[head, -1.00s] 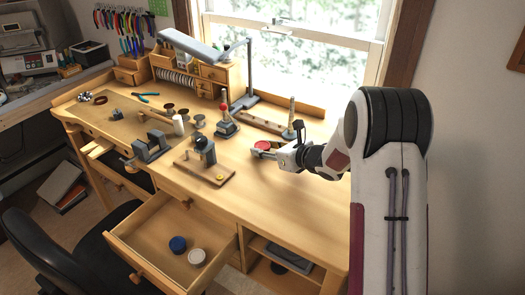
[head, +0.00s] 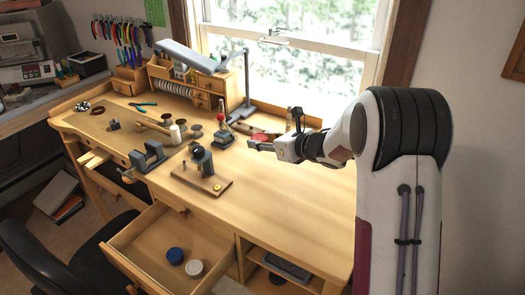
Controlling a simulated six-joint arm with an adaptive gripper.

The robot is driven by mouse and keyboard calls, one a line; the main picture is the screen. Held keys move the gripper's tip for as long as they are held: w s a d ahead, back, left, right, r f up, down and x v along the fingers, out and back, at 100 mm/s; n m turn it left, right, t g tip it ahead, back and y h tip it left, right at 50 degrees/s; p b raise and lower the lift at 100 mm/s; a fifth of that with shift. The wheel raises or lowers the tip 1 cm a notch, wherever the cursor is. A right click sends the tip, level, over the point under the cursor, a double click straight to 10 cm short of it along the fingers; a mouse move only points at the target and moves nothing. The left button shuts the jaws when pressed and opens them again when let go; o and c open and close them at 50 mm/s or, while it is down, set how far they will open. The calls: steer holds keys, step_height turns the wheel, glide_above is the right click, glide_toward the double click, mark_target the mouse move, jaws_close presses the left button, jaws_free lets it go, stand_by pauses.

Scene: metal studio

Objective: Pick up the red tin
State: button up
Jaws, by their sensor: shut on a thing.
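The red tin (head: 260,137) shows as a small red patch just above the fingers of my gripper (head: 256,146), over the back right of the bench. My gripper is shut on it; the fingers hide most of the tin. The gripper points left and looks a little above the bench top.
The wooden bench (head: 285,205) is clear at its front right. A red-knobbed stand (head: 221,130) and a small tool on a wooden board (head: 203,165) stand left of the gripper. The drawer (head: 150,222) is open, with a blue tin (head: 175,256) and a white tin (head: 194,268).

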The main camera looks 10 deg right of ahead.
mark_target(262, 139)
steer(key=shift+r, duration=1.6)
